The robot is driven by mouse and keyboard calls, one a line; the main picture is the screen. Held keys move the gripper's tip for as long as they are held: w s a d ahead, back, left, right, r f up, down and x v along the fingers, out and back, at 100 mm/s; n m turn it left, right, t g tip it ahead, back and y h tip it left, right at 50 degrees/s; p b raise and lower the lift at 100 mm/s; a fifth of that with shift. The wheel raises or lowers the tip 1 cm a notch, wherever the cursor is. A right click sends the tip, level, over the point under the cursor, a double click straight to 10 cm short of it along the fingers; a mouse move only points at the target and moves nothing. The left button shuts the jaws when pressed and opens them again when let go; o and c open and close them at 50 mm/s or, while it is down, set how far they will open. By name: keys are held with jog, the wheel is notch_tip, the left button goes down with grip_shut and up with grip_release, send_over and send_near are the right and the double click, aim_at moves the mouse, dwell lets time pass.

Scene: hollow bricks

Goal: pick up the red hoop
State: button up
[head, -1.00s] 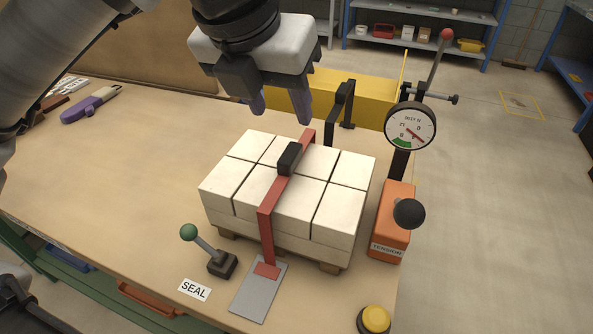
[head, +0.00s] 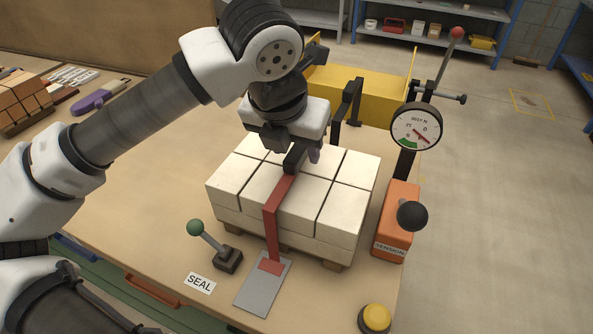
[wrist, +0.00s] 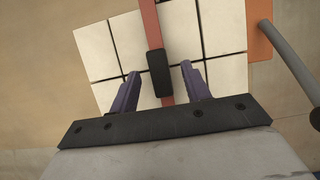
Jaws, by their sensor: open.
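The red hoop (head: 271,229) is a flat red band over the stack of white bricks (head: 327,199), running down its front to a grey plate (head: 258,290). A black block (wrist: 159,73) sits on the band on top of the stack. My gripper (head: 300,157) is open above the stack, at the black block. In the wrist view the purple fingers of my gripper (wrist: 160,74) stand apart, one on each side of the block and band, with gaps on both sides. I cannot tell the fingertips' height over the bricks. My gripper hides the band's far part in the head view.
The orange tension box (head: 397,218) with a black knob and a dial gauge (head: 416,128) stand right of the stack. A green-knobbed lever (head: 214,245) is front left. A black bracket (head: 347,108) rises behind. A yellow button (head: 376,318) is front right. The table left is mostly clear.

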jog(key=shift+x, duration=1.15)
grip_shut()
jog(key=shift+r, duration=0.1)
